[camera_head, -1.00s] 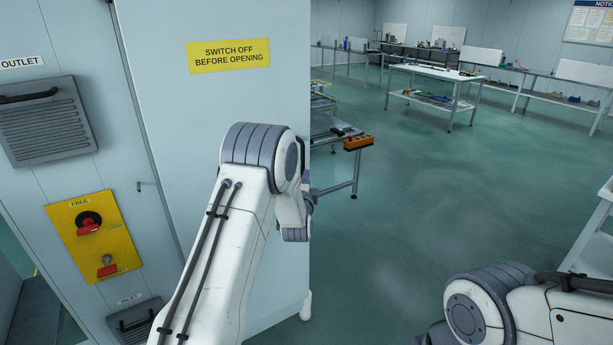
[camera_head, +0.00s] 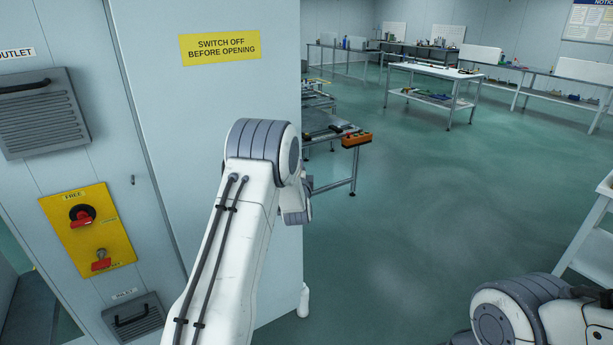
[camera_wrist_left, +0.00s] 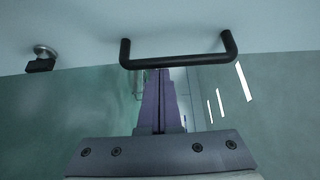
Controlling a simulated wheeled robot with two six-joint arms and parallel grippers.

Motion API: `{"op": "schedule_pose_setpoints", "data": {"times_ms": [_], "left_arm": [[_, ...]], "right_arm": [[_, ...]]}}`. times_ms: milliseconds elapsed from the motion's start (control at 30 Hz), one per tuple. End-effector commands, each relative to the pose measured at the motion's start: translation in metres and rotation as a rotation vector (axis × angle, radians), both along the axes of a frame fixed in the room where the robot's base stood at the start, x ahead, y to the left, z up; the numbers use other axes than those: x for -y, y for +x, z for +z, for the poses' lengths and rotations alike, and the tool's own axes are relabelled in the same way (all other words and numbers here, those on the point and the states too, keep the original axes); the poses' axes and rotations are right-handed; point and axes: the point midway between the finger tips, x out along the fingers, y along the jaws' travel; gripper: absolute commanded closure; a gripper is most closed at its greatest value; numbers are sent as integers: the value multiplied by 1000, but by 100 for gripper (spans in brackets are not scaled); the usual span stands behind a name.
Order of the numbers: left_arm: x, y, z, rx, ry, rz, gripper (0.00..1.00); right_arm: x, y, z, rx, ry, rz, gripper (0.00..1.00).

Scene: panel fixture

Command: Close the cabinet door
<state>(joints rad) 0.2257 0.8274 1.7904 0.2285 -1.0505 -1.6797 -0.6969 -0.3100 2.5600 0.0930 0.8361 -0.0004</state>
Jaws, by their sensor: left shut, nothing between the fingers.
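The pale grey cabinet (camera_head: 150,215) fills the left of the head view. A broad panel with a yellow "SWITCH OFF BEFORE OPENING" label (camera_head: 220,46) adjoins its vented front; I cannot tell how far the door stands open. My left arm reaches up in front of that panel, and its gripper is hidden behind the arm there. In the left wrist view my left gripper (camera_wrist_left: 160,73) is shut and empty. Its tips are at the black bar handle (camera_wrist_left: 180,61) on a pale panel; I cannot tell whether they touch. My right gripper is out of view.
A yellow switch plate (camera_head: 88,229) with red knobs and a vent grille (camera_head: 40,112) are on the cabinet front. A small knob (camera_wrist_left: 42,52) shows left of the handle. A bench with an orange item (camera_head: 356,139) stands behind. Green floor (camera_head: 410,220) at right is clear.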

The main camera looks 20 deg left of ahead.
Motion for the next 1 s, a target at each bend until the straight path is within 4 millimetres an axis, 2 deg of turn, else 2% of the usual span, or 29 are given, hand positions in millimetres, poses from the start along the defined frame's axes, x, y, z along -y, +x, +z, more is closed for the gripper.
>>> {"op": "schedule_pose_setpoints", "data": {"times_ms": [67, 267, 600, 800, 1000], "left_arm": [[-4, -5, 1, 6, -3, 19, 100], [25, -15, 0, 0, 1, 11, 100], [60, -79, -1, -1, 2, 4, 100], [68, -102, 0, -1, 2, 6, 100], [69, -107, 1, -1, 2, 7, 100]], "right_arm": [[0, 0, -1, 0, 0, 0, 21], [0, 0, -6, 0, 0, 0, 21], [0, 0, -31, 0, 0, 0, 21], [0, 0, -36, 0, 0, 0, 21], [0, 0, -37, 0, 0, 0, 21]]}}
